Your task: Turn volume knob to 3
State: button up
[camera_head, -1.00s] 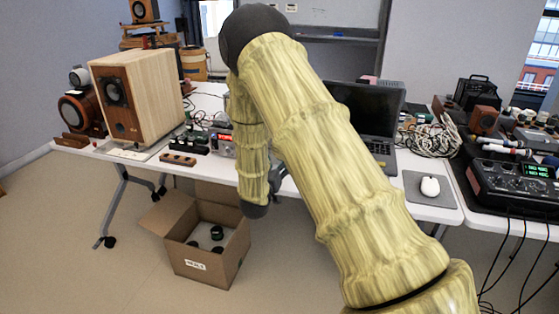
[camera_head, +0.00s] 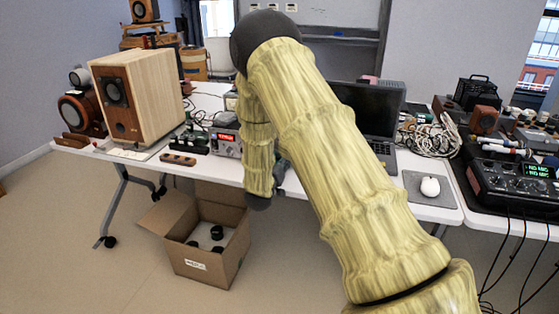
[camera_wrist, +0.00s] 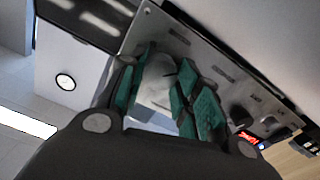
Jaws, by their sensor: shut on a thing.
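The silver amplifier (camera_head: 226,142) with a red lit display stands near the table's front edge in the head view, partly covered by my arm. In the wrist view its metal front panel (camera_wrist: 202,50) runs slantwise, with the red display (camera_wrist: 250,138) at the lower right. A large pale round knob (camera_wrist: 157,82) on the panel lies between the teal pads of my gripper (camera_wrist: 160,92). My gripper is shut on this knob. The panel lettering and the knob's pointer are too blurred to read. In the head view my gripper is mostly hidden behind my forearm.
A wooden speaker (camera_head: 140,95) stands on the table to the left. A laptop (camera_head: 372,115) and a mouse (camera_head: 430,187) are to the right. An open cardboard box (camera_head: 205,262) is on the floor below. Smaller dark knobs (camera_wrist: 241,116) sit beside the gripped one.

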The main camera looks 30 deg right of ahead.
jog(key=shift+m, duration=0.3)
jog(key=shift+f+m+b, duration=0.1)
jog(key=shift+m+b, duration=0.5)
jog(key=shift+m, duration=0.4)
jog(key=m+b, duration=0.2)
jog(key=m, duration=0.3)
jog(key=shift+s, duration=0.1)
jog(key=m+b, duration=0.2)
jog(key=m, duration=0.2)
jog(key=shift+d+f, duration=0.1)
jog(key=m+b, duration=0.2)
jog(key=m, duration=0.2)
jog(key=shift+b, duration=0.3)
jog(key=shift+m, duration=0.3)
